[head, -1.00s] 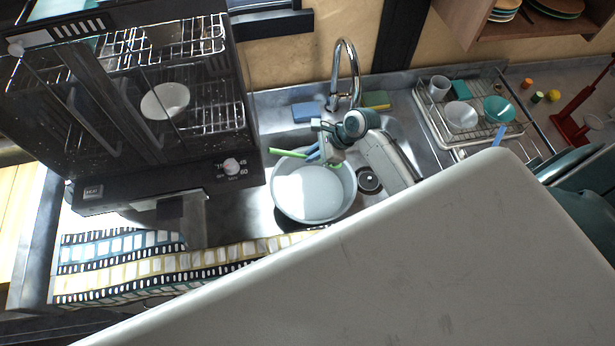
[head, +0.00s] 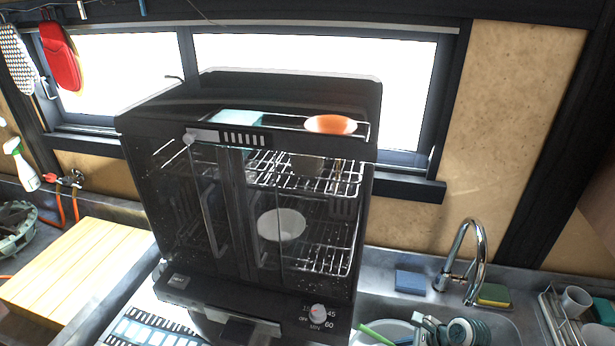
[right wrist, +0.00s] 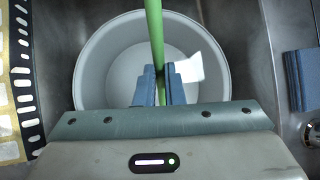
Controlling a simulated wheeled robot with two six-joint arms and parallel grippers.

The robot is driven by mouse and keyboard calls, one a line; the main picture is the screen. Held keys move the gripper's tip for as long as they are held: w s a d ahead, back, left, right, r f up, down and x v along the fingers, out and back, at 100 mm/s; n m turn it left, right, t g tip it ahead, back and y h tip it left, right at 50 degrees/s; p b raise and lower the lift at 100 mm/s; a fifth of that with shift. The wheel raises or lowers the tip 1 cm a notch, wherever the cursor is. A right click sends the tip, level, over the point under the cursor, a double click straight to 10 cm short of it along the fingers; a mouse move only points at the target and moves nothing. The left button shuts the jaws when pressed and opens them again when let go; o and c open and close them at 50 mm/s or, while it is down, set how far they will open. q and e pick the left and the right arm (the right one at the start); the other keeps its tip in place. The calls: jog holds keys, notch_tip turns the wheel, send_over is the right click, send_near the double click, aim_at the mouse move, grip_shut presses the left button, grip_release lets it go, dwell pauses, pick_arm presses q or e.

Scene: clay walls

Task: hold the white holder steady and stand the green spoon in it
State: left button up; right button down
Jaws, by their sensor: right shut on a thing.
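My right gripper (right wrist: 160,88) is shut on the green spoon (right wrist: 155,35), seen as a thin green handle between its blue fingers, over a round white basin (right wrist: 112,68). The spoon's far end runs out of the right wrist view at the top. In the head view a short stretch of the green spoon (head: 376,335) shows at the bottom edge, beside my right wrist. A white cup (head: 575,300) stands in the dish rack at the far right; I cannot tell whether it is the white holder. My left gripper is not in view.
A tall black glass-doored cabinet (head: 232,285) stands in the middle, with a white bowl (head: 282,225) inside. A faucet (head: 474,262), blue sponge (head: 410,281) and green-yellow sponge (head: 494,294) are behind the sink. A wooden board (head: 75,265) lies at left.

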notch_tip(320, 180, down, 8)
jog(key=b, duration=0.6)
jog(key=shift+b, duration=0.4)
